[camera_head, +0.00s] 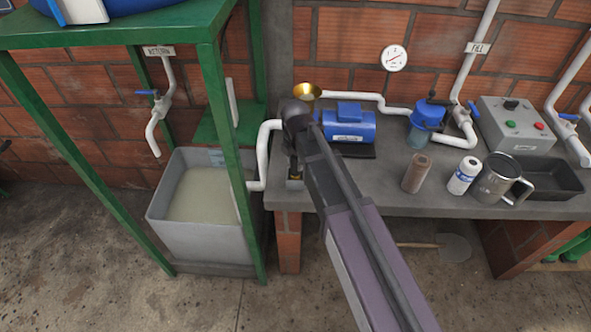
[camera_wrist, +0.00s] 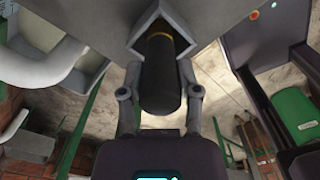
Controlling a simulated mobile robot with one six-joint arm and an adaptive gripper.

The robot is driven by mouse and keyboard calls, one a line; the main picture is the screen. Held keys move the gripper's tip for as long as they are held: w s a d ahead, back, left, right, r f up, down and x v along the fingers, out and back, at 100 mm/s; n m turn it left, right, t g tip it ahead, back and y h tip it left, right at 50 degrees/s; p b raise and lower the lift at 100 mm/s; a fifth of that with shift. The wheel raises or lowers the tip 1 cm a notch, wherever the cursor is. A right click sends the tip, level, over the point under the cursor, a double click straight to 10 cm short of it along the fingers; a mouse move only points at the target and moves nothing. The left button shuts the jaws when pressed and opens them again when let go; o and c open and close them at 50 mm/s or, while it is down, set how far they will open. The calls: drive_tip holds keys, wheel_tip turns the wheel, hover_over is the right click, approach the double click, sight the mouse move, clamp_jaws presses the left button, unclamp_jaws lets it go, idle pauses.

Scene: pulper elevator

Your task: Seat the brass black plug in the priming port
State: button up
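The plug (camera_wrist: 160,78) is a black cylinder with a brass-coloured band near its far end, in the middle of the wrist view. My gripper (camera_wrist: 161,62) has a grey finger against each side of it and looks shut on it. The plug's far end lies against or close to a grey surface, and I cannot tell which. In the head view my arm and wrist hide most of the gripper. A small dark and yellow part (camera_head: 294,179) shows low beside the wrist. A brass funnel (camera_head: 307,90) stands just behind the wrist. I cannot make out the priming port.
A blue motor (camera_head: 347,122) sits right of my arm on the grey bench (camera_head: 385,158). A brown cylinder (camera_head: 416,173), a white bottle (camera_head: 463,175) and a metal mug (camera_head: 496,178) stand further right. A white pipe (camera_head: 262,155), a green frame (camera_head: 222,130) and a grey tank (camera_head: 190,240) are left.

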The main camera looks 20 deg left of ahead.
clamp_jaws()
drive_tip(key=shift+r, duration=0.1)
wheel_tip(320, 180, up, 10)
drive_tip(key=p, duration=1)
drive_tip(key=shift+a, duration=0.1)
idle(0.7)
